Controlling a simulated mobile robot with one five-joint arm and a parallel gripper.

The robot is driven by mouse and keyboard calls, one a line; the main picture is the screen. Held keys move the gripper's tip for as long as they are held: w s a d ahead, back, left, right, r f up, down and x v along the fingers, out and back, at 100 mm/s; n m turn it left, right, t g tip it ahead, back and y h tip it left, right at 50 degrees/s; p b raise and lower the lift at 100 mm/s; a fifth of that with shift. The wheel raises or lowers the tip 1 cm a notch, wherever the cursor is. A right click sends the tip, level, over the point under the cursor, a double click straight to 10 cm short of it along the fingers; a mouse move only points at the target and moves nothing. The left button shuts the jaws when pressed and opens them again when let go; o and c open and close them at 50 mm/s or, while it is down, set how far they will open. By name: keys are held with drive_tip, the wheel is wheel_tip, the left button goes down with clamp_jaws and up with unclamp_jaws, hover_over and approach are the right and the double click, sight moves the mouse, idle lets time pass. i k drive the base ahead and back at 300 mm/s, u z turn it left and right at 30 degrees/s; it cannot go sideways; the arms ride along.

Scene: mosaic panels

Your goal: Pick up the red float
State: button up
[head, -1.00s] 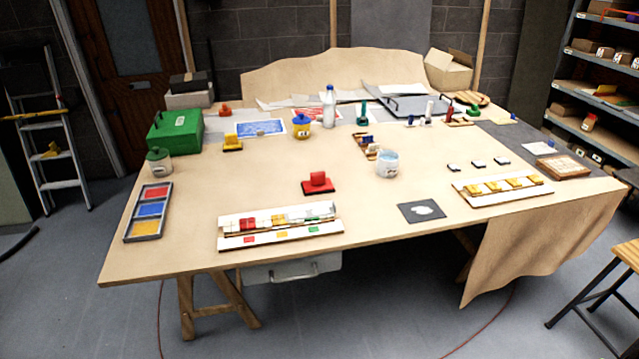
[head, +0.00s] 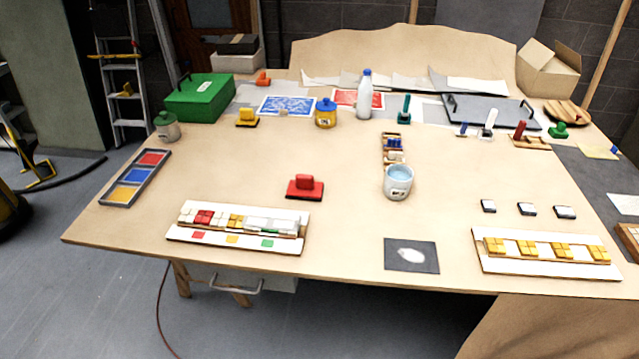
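The red float (head: 305,186) is a flat red block with a raised red grip and a dark base edge. It sits upright on the wooden table (head: 340,240), left of the middle and behind the white tile rack. Nothing touches it and nothing hides it. My gripper is not visible in the head view.
The white tile rack (head: 236,228) lies in front of the float. A cup of water (head: 398,182) stands to its right, a dark square with a white patch (head: 411,255) nearer the front. A three-colour tray (head: 136,178) lies left. The table around the float is clear.

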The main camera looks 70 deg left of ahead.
sight(304, 188)
drive_tip(key=u, duration=0.8)
drive_tip(key=k, duration=0.1)
drive_tip(key=u, duration=2.95)
drive_tip(key=i, duration=1)
drive_tip(key=u, duration=0.15)
drive_tip(key=k, duration=0.7)
drive_tip(key=z, duration=0.25)
drive_tip(key=i, duration=0.7)
drive_tip(key=u, duration=0.15)
